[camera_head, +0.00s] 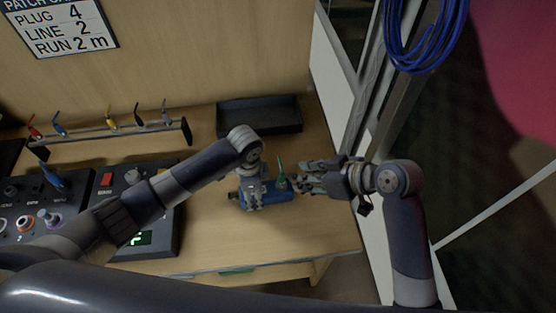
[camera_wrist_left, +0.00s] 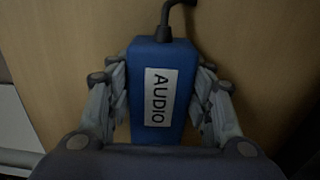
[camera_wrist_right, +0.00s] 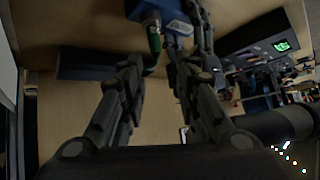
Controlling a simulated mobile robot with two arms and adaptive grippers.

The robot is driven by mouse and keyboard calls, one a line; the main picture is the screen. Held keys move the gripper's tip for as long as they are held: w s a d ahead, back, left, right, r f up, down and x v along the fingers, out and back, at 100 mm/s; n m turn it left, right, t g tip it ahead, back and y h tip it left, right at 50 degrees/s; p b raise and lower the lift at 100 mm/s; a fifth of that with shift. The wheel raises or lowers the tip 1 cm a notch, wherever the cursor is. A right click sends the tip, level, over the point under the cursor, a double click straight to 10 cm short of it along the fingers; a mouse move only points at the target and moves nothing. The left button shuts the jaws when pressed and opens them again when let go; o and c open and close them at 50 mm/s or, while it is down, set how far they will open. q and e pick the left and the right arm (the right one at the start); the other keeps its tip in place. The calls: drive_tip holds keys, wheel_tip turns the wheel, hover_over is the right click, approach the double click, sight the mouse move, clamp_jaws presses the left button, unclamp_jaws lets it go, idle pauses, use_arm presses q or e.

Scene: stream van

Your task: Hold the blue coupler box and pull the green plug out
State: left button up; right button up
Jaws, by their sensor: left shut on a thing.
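The blue coupler box (camera_head: 281,191) is on the wooden bench. My left gripper (camera_head: 254,192) is shut on it; in the left wrist view the fingers of that gripper (camera_wrist_left: 155,85) press both sides of the box (camera_wrist_left: 153,108), labelled AUDIO. A dark cable (camera_wrist_left: 165,18) leaves its far end. The green plug (camera_head: 281,177) shows at the box's right end in the head view; its cable stands up. My right gripper (camera_head: 299,177) is beside it.
A black tray (camera_head: 260,118) lies behind the box. A rack (camera_head: 115,130) with several coloured plugs stands at the back left. A control panel (camera_head: 150,235) is on the left. A blue cable coil (camera_head: 415,40) hangs at upper right. The bench's right edge is close to my right gripper.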

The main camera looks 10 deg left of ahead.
sight(279, 160)
drive_tip(key=w+a+r+m+g+h, duration=0.1)
drive_tip(key=w+a+r+m+h, duration=0.35)
drive_tip(key=m, duration=0.35)
drive_tip(key=shift+h, duration=0.25)
drive_tip(key=x, duration=1.1)
drive_tip(key=shift+d+f, duration=0.15)
drive_tip(key=c, duration=0.7)
clamp_jaws()
